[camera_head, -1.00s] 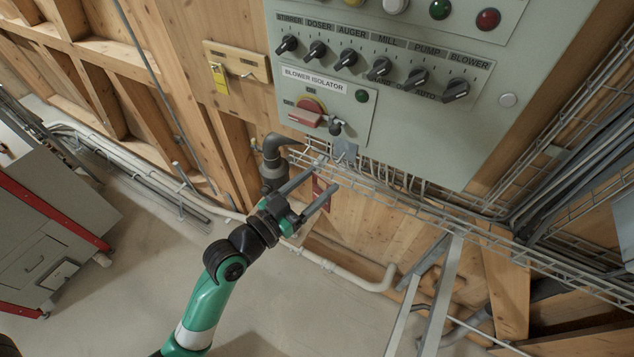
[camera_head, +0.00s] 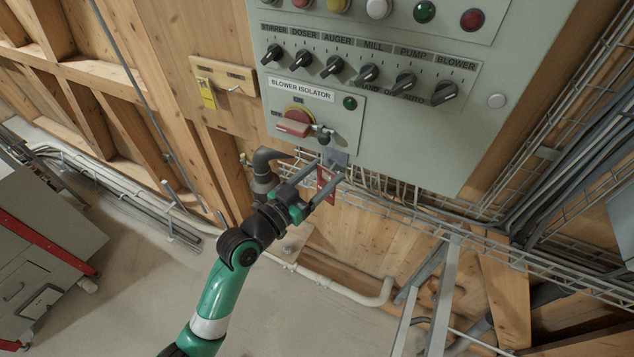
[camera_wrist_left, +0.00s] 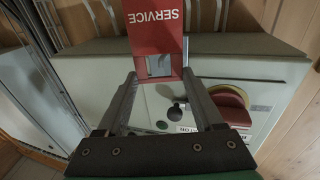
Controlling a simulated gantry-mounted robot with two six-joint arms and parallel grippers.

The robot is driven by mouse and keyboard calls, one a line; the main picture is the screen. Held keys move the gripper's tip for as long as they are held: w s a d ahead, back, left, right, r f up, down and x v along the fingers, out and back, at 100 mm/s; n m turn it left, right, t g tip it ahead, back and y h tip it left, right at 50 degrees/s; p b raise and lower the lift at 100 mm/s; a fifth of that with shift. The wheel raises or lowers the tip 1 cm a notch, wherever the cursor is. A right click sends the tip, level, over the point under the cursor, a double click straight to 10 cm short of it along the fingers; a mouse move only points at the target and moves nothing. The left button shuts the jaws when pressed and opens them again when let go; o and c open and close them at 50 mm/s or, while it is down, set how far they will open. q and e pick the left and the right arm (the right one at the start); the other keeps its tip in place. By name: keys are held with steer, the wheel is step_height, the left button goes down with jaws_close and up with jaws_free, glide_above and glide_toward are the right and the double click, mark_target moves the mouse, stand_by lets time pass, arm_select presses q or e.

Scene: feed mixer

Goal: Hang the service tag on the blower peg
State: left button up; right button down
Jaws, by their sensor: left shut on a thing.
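My left gripper (camera_head: 333,172) is shut on the red service tag (camera_head: 325,186), just below the grey control cabinet. In the left wrist view the tag (camera_wrist_left: 157,25) reads SERVICE, upside down, and a grey metal-looking piece (camera_wrist_left: 158,66) shows between the fingertips (camera_wrist_left: 158,76). A wooden board (camera_head: 243,115) left of the cabinet has a bare metal peg (camera_head: 236,89) and a yellow tag (camera_head: 207,95) hanging on its left. No lettering on the board is readable, so I cannot tell which peg is the blower's. My right gripper is out of view.
The blower isolator has a red handle (camera_head: 293,127) and a small black knob (camera_head: 325,134), close above my gripper. A dark pipe elbow (camera_head: 263,165) stands just left of it. A wire cable tray (camera_head: 420,217) runs under the cabinet (camera_head: 415,140).

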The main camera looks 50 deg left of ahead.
arm_select(q)
steer(key=shift+w+a+f, duration=0.1)
steer(key=shift+w+a, duration=0.1)
steer(key=shift+w, duration=0.4)
steer(key=shift+w+a+f+b, duration=0.2)
steer(key=shift+w+f+b, duration=0.25)
steer(key=shift+b, duration=0.4)
steer(key=shift+r, duration=0.1)
steer(key=o, duration=1.3)
steer(key=s, duration=0.3)
steer(key=s+b, duration=0.1)
steer(key=s, duration=0.3)
steer(key=s+d, duration=0.1)
steer(key=s, duration=0.3)
steer(key=shift+s+f+b, duration=0.25)
steer(key=shift+b, duration=0.1)
